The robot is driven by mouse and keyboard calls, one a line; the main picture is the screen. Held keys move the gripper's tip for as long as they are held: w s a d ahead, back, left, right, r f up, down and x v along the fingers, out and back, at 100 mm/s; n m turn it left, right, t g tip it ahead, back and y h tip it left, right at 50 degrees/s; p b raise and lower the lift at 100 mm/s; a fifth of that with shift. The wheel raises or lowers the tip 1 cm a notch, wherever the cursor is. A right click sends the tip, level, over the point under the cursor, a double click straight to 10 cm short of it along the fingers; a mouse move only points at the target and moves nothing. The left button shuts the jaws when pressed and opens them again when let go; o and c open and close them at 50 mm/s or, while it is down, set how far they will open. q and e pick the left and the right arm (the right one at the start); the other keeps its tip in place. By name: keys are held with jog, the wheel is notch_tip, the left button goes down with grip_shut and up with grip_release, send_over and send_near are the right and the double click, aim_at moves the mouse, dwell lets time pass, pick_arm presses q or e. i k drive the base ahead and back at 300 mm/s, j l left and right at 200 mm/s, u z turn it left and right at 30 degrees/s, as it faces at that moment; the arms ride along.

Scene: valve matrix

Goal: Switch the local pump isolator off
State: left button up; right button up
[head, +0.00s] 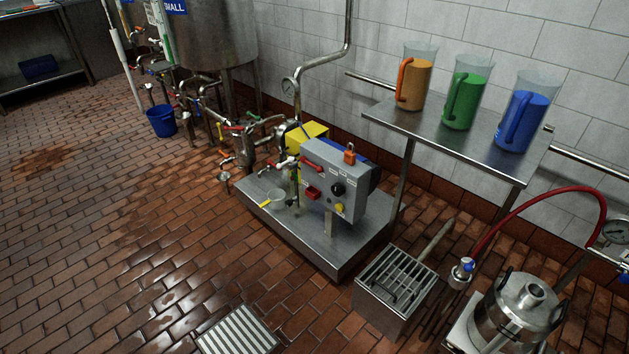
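A grey control box (325,178) stands on a post on the low steel pump skid (330,262), near the middle of the head view. Its front carries a black rotary knob (337,189), a small yellow part (339,207) and a red block (313,192). A red handle (311,162) lies along its upper left, and an orange padlock-like piece (349,154) is at its top. Small labels on the box are too small to read. I cannot tell which control is the pump isolator or its position. Neither of my grippers is in view.
A steel shelf (455,140) with orange, green and blue jugs stands right of the skid. A grated steel box (395,283) and a steel vessel (515,312) with a red hose (520,205) are at lower right. Pipes and valves crowd the skid's left. Brick floor (120,250) at left is open, wet in patches.

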aim_at(313, 165)
jog(key=i+j, duration=0.3)
jog(key=i, duration=0.15)
jog(key=i+j, duration=0.35)
jog(key=i+j+u, duration=0.1)
jog(key=i+j, duration=0.2)
jog(key=i, duration=0.25)
jog(key=i+j, duration=0.25)
jog(key=i, duration=0.25)
jog(key=i+j, duration=0.3)
jog(key=i, duration=0.15)
jog(key=u, duration=0.05)
